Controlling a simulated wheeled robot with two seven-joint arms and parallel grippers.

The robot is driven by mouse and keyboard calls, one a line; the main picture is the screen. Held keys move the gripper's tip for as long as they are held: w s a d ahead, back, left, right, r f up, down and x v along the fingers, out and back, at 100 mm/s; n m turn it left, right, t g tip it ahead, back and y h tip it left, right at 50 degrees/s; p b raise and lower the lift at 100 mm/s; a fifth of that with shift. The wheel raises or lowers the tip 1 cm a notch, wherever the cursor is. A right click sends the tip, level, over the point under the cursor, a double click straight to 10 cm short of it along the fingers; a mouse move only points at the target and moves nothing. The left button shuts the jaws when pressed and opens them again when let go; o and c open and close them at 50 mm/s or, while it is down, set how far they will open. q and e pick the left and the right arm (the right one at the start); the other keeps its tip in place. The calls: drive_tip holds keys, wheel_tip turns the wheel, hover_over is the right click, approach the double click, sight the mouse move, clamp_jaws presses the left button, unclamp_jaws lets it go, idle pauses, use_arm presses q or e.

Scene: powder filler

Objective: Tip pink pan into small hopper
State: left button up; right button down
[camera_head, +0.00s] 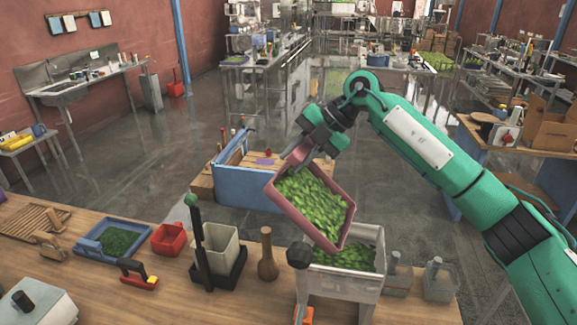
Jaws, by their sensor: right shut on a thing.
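The pink pan (346,234) is tilted, its near right corner low and its far left side high. Green leafy bits fill much of it. My right gripper (301,155) is shut on the pan's upper far edge. The small hopper (341,283) is a pale box on the table, below the pan's low corner, with green leafy bits inside it. The pan covers the hopper's far left part, and I cannot tell whether they touch. My left gripper is not in view.
A blue crate (241,190) stands beyond the table.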

drive_tip(key=s+d+r+n+t+y+b, duration=0.1)
drive_tip(key=s+d+y+b, duration=0.3)
drive_tip(key=d+b, duration=0.45)
drive_tip(key=s+d+r+n+t+y+b, duration=0.1)
drive_tip(key=s+d+y+b, duration=0.1)
drive_tip(key=d+y+b, duration=0.6)
wheel_tip(320, 180, up, 8)
drive_tip(key=a+h+p, duration=0.1)
drive_tip(key=h+p, duration=0.1)
drive_tip(key=p, duration=0.2)
drive_tip(key=shift+a+r+h+p, duration=0.15)
drive_tip(key=shift+r+h+p, duration=0.1)
drive_tip(key=shift+h+p, duration=0.15)
idle(0.6)
drive_tip(key=shift+s, duration=0.1)
